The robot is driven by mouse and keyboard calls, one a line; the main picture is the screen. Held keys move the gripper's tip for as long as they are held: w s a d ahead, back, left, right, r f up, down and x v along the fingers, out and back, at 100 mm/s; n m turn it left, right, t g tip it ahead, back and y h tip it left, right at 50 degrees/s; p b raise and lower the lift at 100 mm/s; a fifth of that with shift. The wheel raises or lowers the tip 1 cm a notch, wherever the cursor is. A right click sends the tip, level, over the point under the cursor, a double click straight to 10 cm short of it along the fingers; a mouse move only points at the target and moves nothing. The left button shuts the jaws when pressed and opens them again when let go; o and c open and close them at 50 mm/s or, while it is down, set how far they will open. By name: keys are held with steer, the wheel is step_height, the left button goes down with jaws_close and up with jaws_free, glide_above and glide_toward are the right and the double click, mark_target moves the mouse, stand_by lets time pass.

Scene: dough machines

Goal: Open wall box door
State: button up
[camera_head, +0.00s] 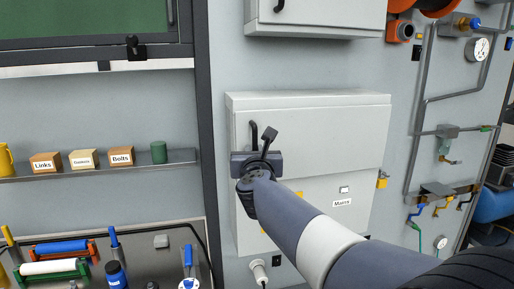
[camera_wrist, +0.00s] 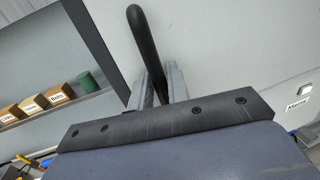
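The wall box (camera_head: 320,125) is a light grey cabinet on the wall, with its door face closed in the head view. Its black handle (camera_head: 253,134) is near the left edge, partly hidden by my wrist. In the wrist view, the curved black handle (camera_wrist: 143,35) rises in front of the door (camera_wrist: 230,50). My gripper (camera_wrist: 160,82) is at the handle, with one grey finger on each side of its lower part. The fingers look apart, with the bar between them; firm contact is not visible.
Another grey box (camera_head: 318,15) hangs above. A shelf (camera_head: 100,170) with labelled boxes and a green cup is to the left, beyond a dark post (camera_head: 204,120). Pipes and a gauge (camera_head: 481,48) are to the right. A tool bench (camera_head: 140,250) is at lower left.

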steer(key=shift+s, duration=0.15)
steer(key=shift+c, duration=0.3)
jaws_close()
